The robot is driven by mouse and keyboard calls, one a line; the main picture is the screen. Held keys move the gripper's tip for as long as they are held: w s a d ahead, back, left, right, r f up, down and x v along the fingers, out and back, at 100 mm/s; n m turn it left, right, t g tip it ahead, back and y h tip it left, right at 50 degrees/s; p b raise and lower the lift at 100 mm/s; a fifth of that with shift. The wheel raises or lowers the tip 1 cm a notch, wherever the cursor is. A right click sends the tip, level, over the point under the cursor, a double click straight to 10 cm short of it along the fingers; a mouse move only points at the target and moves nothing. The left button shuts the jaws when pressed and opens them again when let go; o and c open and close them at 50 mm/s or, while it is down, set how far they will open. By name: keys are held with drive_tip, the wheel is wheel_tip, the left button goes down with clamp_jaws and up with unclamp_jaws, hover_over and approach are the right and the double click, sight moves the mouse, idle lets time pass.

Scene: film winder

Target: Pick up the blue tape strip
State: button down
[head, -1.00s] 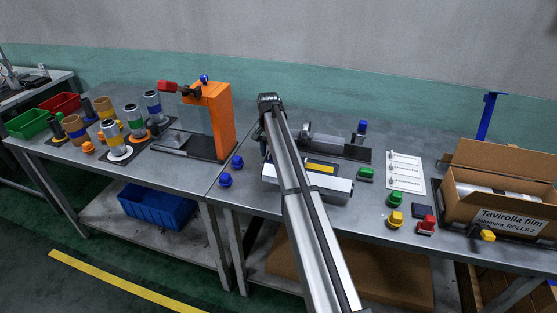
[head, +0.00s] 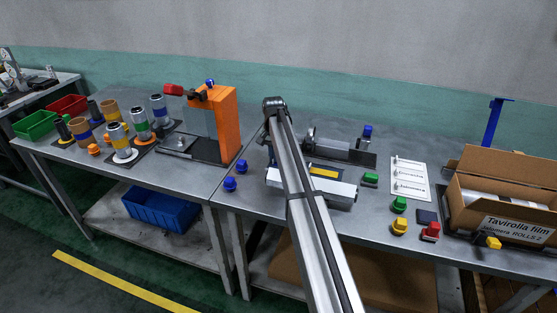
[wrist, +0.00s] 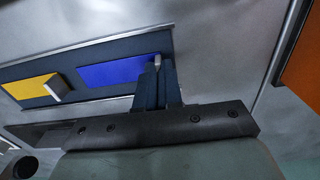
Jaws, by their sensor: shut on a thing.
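The blue tape strip (wrist: 118,72) lies flat along the dark holder (wrist: 105,50) in the wrist view, its right end at my fingertips. My gripper (wrist: 158,62) is shut on that end of the strip. The strip still looks level with the holder; I cannot tell whether it is lifted. A yellow strip (wrist: 30,88) lies to its left, with a small pale block (wrist: 58,88) beside it. In the head view the yellow strip (head: 325,174) shows on the bench, while my arm hides the blue strip and my fingertips.
A roller device (head: 340,148) stands behind the holder. Green (head: 370,180), yellow (head: 399,227) and red (head: 431,232) buttons and a film carton (head: 510,200) are to the right. Blue knobs (head: 230,184) and an orange machine (head: 225,125) are to the left.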

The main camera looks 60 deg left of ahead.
wheel_tip(320, 180, up, 10)
idle(0.6)
drive_tip(key=c, duration=1.8)
unclamp_jaws()
clamp_jaws()
